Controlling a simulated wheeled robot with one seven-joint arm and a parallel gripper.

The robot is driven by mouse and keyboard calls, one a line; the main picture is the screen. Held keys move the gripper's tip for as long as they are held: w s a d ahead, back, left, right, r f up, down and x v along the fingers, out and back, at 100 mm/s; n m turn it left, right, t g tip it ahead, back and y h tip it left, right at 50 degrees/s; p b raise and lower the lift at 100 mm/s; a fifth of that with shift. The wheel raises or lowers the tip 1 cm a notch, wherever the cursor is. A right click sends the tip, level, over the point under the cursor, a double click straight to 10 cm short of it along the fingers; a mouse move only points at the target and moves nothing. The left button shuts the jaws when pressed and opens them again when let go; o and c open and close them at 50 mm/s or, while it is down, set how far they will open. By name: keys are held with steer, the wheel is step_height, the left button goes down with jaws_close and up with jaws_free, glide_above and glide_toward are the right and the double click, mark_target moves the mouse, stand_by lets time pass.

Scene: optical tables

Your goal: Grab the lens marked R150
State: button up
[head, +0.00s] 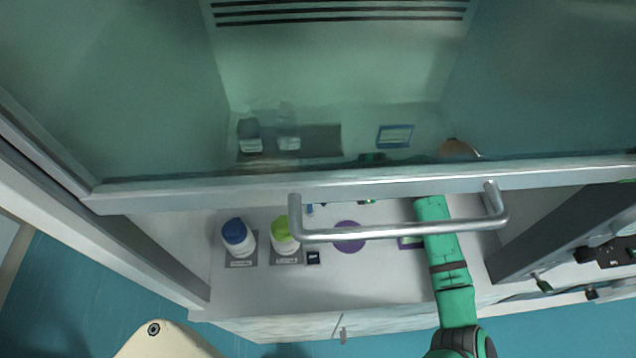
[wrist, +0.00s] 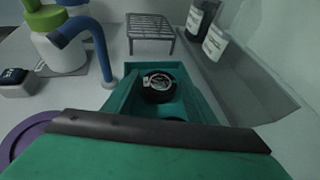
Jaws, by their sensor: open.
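In the wrist view, a round black lens-like piece (wrist: 158,86) with a pale marking on its face sits between teal walls. The marking is too small to read, so I cannot tell whether it says R150. My gripper (wrist: 158,98) is open, with teal sides left and right of the black piece. I cannot tell whether they touch it, or whether a teal holder is part of what surrounds it. A dark bar and teal surface fill the bottom of the view. In the head view my arm reaches under the sash, and its end is hidden.
The glass sash with its metal handle (head: 400,231) hangs over my arm. A blue-capped bottle (head: 238,238), a green-capped bottle (head: 284,237) and a purple disc (head: 350,238) stand left of my arm. A metal rack (wrist: 150,30) stands beyond the black piece.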

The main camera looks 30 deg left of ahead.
steer(key=shift+c, duration=0.7)
steer(key=shift+w, duration=0.1)
steer(key=c, duration=0.7)
steer(key=shift+r, duration=0.15)
